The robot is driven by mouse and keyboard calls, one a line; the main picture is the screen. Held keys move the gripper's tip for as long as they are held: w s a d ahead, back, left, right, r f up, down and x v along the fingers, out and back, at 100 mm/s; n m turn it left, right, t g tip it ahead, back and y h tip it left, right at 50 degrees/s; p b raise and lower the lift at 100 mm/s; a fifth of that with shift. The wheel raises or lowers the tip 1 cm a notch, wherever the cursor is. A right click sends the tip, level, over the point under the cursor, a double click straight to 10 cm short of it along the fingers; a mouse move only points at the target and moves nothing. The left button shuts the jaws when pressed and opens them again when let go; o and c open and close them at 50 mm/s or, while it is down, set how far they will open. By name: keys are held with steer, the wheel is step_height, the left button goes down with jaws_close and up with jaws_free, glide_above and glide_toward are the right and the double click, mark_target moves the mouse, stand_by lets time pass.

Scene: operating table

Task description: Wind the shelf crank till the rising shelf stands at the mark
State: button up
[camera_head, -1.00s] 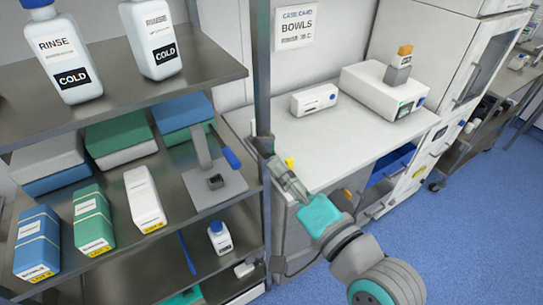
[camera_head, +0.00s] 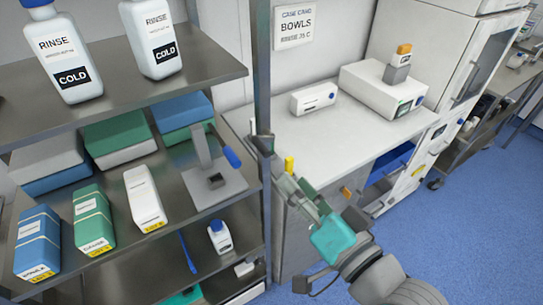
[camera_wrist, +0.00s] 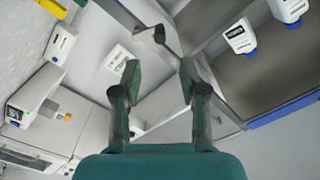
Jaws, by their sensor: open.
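A crank-like fitting with a dark grey housing (camera_head: 263,144) sits on the front right post of the metal rack. An upright yellow grip (camera_head: 289,165) shows just right of it. My gripper (camera_head: 298,190) is open and empty, just below and right of the yellow grip. In the wrist view my gripper (camera_wrist: 160,78) has its two fingers spread, with nothing held between them. The rack's middle shelf (camera_head: 110,262) carries several packs; I cannot tell which shelf is the rising one. I cannot make out the mark.
Rinse bottles (camera_head: 65,50) stand on the top shelf (camera_head: 195,68). A press with a blue-ended lever (camera_head: 232,158) stands left of the post. A white counter (camera_head: 345,145) with boxes lies behind my gripper. Blue floor (camera_head: 460,225) is clear at the right.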

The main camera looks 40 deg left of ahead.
mark_target(268, 154)
steer(key=w+a+n, duration=0.1)
steer(key=a+n, duration=0.2)
steer(key=w+a+n, duration=0.2)
steer(key=a+n, duration=0.2)
steer(key=w+a+n, duration=0.1)
steer(key=a+n, duration=0.2)
steer(key=a, duration=0.1)
steer(key=shift+w+n, duration=0.15)
steer(key=shift+n, duration=0.25)
steer(key=shift+d, duration=0.1)
jaws_close()
